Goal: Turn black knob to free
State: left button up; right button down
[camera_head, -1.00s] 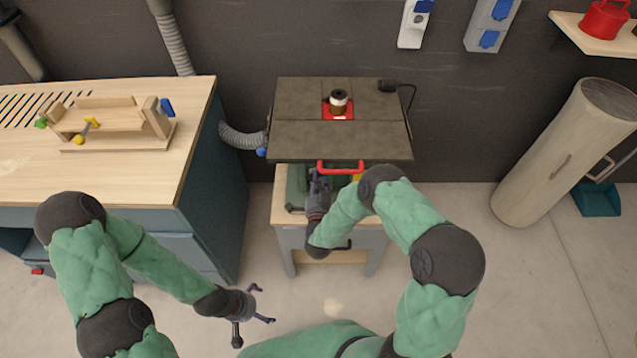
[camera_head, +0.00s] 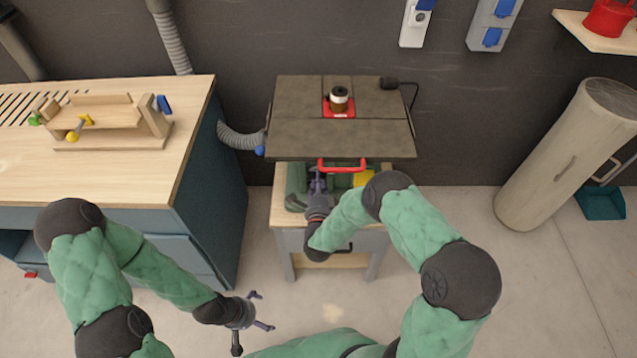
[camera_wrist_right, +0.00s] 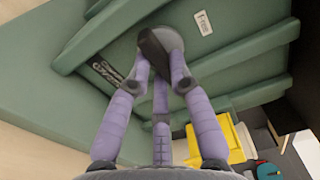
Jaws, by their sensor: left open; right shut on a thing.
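The black knob (camera_wrist_right: 153,46) sits on a round grey base on the green machine housing (camera_wrist_right: 225,60) in the right wrist view. My right gripper (camera_wrist_right: 160,75) is shut on the knob, with its purple fingers around it. A small white label reading "Free" (camera_wrist_right: 203,22) is on the housing, up and right of the knob. In the head view my right gripper (camera_head: 318,187) reaches under the front edge of the dark table top, and the knob is hidden there. My left gripper (camera_head: 250,318) is open and empty above the floor, away from the machine.
The dark table top (camera_head: 310,140) overhangs my right gripper, with a red handle (camera_head: 341,164) beside it. A yellow part (camera_wrist_right: 230,137) is close to the fingers. A wooden workbench (camera_head: 185,150) stands left.

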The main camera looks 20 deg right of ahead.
dwell(0.5)
jog(key=c, duration=1.1)
grip_release()
jog(key=v, duration=1.2)
